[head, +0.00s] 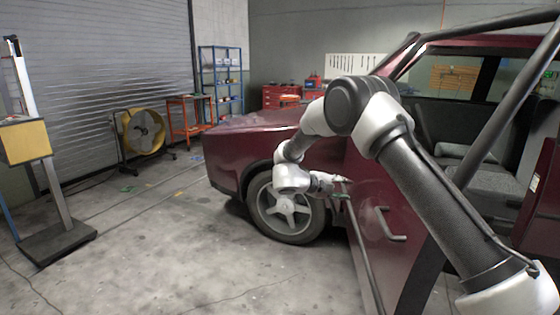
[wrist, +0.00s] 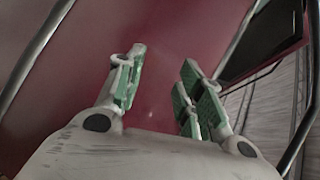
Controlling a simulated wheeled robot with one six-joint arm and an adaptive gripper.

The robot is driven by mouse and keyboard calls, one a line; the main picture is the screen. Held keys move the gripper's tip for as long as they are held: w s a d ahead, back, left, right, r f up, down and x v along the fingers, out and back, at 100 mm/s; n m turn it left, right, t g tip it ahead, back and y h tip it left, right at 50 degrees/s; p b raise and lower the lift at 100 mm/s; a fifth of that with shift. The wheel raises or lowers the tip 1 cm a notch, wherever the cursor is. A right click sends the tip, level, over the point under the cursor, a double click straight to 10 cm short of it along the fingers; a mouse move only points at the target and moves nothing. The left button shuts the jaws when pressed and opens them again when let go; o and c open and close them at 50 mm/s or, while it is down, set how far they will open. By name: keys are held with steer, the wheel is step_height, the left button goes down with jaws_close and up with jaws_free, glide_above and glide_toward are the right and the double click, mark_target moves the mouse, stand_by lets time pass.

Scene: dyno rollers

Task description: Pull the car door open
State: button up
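The dark red car door (head: 368,205) is to the right of the front wheel in the head view, partly hidden behind my arm. A dark bar-shaped handle (head: 398,238) stands out from its panel. My gripper (head: 341,187) is in front of the door's upper left part, left of and above the handle. In the wrist view my gripper (wrist: 163,62) has its green-padded fingers apart, with only red panel showing between them. Nothing is held. I cannot tell how far the door stands from the car frame.
The front wheel (head: 286,208) is just left of my gripper. A long dark bar (head: 362,250) runs down past the door panel. Seats (head: 478,180) show inside the car at right. A yellow fan (head: 143,131) and an orange cart (head: 190,117) stand at the back.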

steer(key=w+a+n+t+y, duration=0.5)
steer(key=a+n+y, duration=0.4)
steer(key=n, duration=0.4)
steer(key=s+r+n+g+y, duration=0.25)
steer(key=s+n+y, duration=0.2)
steer(key=s, duration=0.35)
steer(key=s+r+n+g+y, duration=0.2)
steer(key=s+r+n+y, duration=0.15)
steer(key=s+n, duration=0.3)
steer(key=s+d+r+n+g+h, duration=0.1)
steer(key=s+d+r, duration=0.3)
steer(key=s+d, duration=0.4)
steer(key=s+d+r+n+h, duration=0.2)
steer(key=s+d+r, duration=0.2)
steer(key=s, duration=1.2)
steer(key=s+d+r+n+g+h, duration=0.1)
steer(key=s+d+r, duration=0.3)
steer(key=s+d, duration=0.7)
steer(key=shift+s+d+n+g+h, duration=0.3)
steer(key=shift+s+n+g, duration=0.1)
steer(key=shift+s, duration=0.6)
